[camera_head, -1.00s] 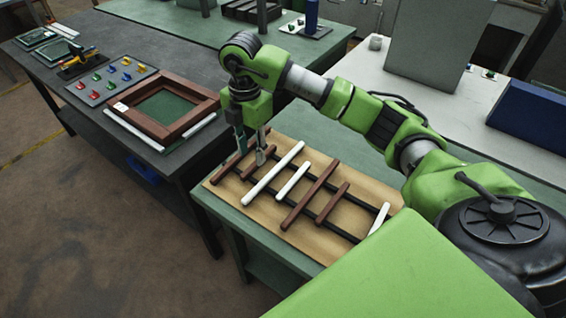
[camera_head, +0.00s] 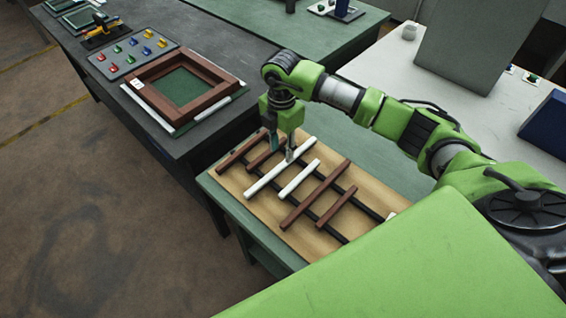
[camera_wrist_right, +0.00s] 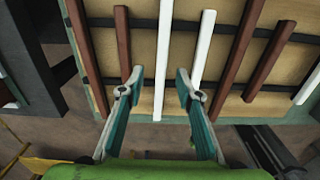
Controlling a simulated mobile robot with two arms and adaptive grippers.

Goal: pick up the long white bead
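The long white bead (camera_head: 262,182) lies slantwise on two dark rails of the wooden board, left of the shorter white bead (camera_head: 299,178). My right gripper (camera_head: 281,154) points down over the far half of the long bead. In the right wrist view, my right gripper (camera_wrist_right: 160,88) is open, with the long white bead (camera_wrist_right: 163,50) between its fingers. Gaps show on both sides, so it is not gripped. The shorter white bead (camera_wrist_right: 203,40) passes close to the right fingertip there. My left gripper is not in view.
Brown beads, such as a long one (camera_head: 318,192), lie on both sides of the white beads on the board (camera_head: 262,213). The board is on a green table (camera_head: 228,199). A brown frame (camera_head: 160,118) lies on the dark table to the left.

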